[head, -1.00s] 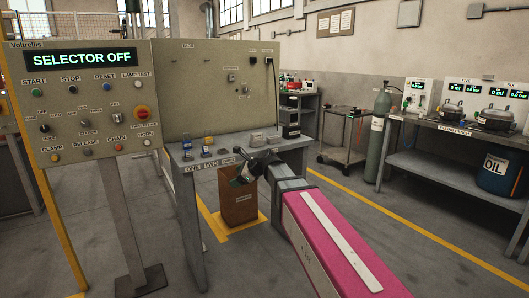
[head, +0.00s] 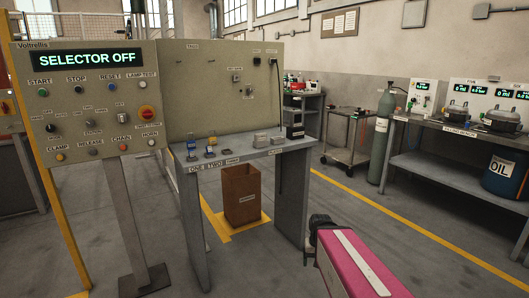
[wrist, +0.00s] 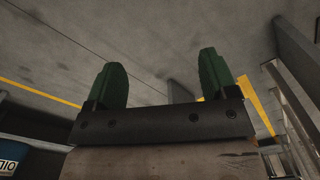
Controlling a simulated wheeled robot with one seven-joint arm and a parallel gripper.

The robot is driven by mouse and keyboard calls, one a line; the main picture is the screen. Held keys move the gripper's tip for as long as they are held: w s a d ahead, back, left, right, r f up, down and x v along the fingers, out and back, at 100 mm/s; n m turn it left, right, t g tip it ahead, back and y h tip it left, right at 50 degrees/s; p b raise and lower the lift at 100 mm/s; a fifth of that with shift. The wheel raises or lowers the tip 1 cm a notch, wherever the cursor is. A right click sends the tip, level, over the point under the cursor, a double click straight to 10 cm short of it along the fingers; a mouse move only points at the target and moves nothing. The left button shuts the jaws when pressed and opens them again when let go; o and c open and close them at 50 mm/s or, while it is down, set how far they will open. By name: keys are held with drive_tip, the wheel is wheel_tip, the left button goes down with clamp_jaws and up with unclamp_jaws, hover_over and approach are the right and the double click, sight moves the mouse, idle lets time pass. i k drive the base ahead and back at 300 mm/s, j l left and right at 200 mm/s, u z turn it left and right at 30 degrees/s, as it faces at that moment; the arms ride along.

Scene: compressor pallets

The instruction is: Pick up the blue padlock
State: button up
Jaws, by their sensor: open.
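A small blue object (head: 191,145), which looks like a padlock standing upright, is at the left end of the grey workbench (head: 240,155). Several other small items lie close by, and at this size I cannot be sure which is the blue padlock. My gripper (wrist: 162,80) shows in the wrist view with its two green fingers wide apart and nothing between them. It faces the floor and a bench leg, with no padlock in that view. In the head view, my dark wrist is low, in front of the bench's right leg, well away from the small items.
A control panel (head: 95,100) stands to the left of the bench. Grey blocks (head: 262,140) sit on the bench's right part. A brown bin (head: 241,195) stands beneath it. A trolley (head: 349,150) and a gas cylinder (head: 383,135) are to the right. Floor between is clear.

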sight(191, 144)
drive_tip(key=j+z, duration=0.35)
drive_tip(key=j, duration=1.3)
